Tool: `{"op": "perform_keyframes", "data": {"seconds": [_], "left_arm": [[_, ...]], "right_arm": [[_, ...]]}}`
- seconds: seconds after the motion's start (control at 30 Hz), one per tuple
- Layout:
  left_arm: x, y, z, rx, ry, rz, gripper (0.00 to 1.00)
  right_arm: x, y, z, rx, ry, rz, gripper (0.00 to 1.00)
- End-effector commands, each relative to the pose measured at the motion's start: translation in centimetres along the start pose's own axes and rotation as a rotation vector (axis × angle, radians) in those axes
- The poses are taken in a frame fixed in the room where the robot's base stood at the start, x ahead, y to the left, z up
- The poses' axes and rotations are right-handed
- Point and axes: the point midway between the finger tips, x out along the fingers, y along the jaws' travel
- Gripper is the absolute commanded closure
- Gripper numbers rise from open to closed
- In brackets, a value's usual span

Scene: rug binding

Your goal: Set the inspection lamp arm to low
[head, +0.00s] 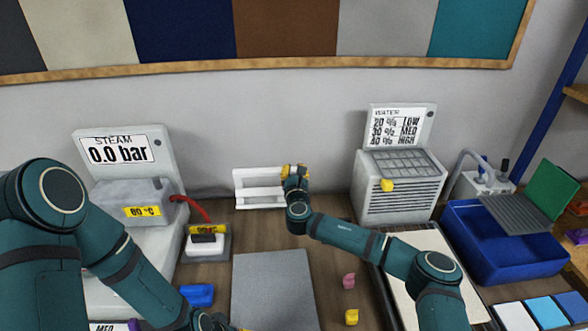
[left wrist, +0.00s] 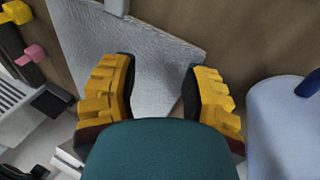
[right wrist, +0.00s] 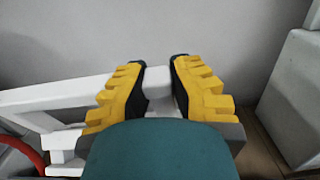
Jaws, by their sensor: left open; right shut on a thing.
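A white fixture with horizontal bars (head: 258,193) stands against the back wall; it looks like the inspection lamp, with its upper bar as the lamp arm. My right gripper (head: 294,171) is at the right end of the upper bar. In the right wrist view its yellow fingers (right wrist: 160,75) are shut on the end of this white bar (right wrist: 65,94), which slopes slightly. My left gripper (left wrist: 160,85) is open and empty over the grey sheet (left wrist: 150,55); the bottom edge cuts it off in the head view.
A steam unit (head: 128,160) stands at the left, with a red hose and an iron beside it. A water unit (head: 400,185) is right of the fixture. A blue bin (head: 490,245) sits at the far right. Pink (head: 348,281) and yellow (head: 352,317) pieces lie near the grey sheet (head: 275,290).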

Motion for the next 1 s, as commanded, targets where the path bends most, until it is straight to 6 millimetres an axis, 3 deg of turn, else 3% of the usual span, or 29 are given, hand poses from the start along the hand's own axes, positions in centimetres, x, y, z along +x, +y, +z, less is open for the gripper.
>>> {"op": "perform_keyframes", "data": {"seconds": [0.5, 0.9, 0.93, 1.0], "left_arm": [[1.0, -0.4, 0.2, -0.001, 0.001, -0.001, 0.53], [1.1, -0.4, 0.2, -0.002, 0.001, -0.001, 0.53], [1.1, -0.4, 0.2, -0.002, 0.001, -0.001, 0.53], [1.1, -0.4, 0.2, -0.002, 0.001, -0.001, 0.53]], "right_arm": [[-5.7, -0.1, -4.9, 0.002, -0.293, 0.007, 1.00], [-6.2, -0.1, -5.2, 0.004, -0.324, 0.009, 1.00], [-6.2, -0.1, -5.2, 0.004, -0.324, 0.009, 0.75], [-6.2, -0.1, -5.2, 0.004, -0.324, 0.009, 0.50]]}}
